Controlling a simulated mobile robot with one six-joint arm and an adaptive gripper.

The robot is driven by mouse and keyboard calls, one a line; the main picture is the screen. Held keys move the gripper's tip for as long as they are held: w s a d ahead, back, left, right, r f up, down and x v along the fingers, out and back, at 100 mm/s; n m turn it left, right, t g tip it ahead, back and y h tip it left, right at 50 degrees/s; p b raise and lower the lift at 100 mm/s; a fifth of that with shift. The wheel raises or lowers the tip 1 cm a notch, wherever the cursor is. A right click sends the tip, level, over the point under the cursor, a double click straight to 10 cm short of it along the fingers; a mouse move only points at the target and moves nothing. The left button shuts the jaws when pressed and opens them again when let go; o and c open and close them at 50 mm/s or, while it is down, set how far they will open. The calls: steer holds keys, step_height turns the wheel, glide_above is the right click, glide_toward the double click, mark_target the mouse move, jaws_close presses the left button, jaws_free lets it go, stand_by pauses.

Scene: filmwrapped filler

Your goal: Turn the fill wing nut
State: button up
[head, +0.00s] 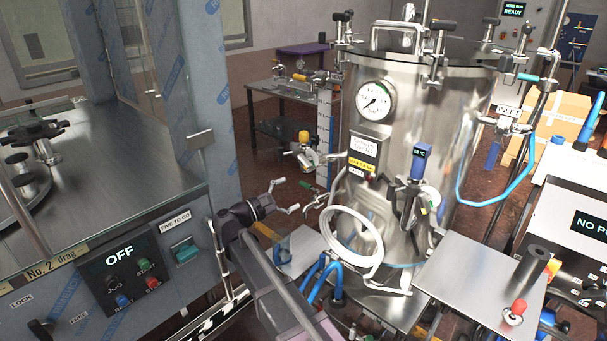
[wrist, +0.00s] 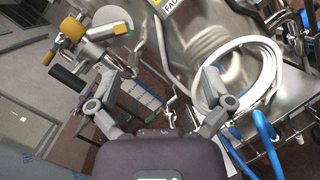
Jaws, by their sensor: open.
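My gripper (head: 288,196) is open and empty in front of the steel tank (head: 408,150), at its lower left. In the wrist view, the fingers of my gripper (wrist: 158,88) stand wide apart with no object held between them. A valve fitting with a yellow knob (head: 303,137) sticks out at the tank's left, above and beyond my gripper. In the wrist view, this yellow-knobbed fitting (wrist: 74,28) is at the upper left, beyond the left finger. I cannot make out a wing nut marked fill in either view.
A coiled white hose (head: 352,232) hangs at the tank's front, close to my gripper's right side. Blue hoses (head: 318,278) rise below it. A machine cabinet (head: 190,262) with an OFF display stands at left. A steel plate (head: 470,285) extends at right.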

mark_target(304, 162)
steer(key=a+r+n+t+b, duration=0.1)
steer(key=a+n+t, duration=0.1)
steer(key=a, duration=0.4)
steer(key=shift+s+a+r+h, duration=0.25)
steer(key=shift+s+a+h, duration=0.05)
steer(key=shift+s+h, duration=0.1)
steer(key=p+x, duration=0.4)
steer(key=x, duration=1)
steer(key=shift+a+r, duration=0.1)
steer(key=c, duration=1)
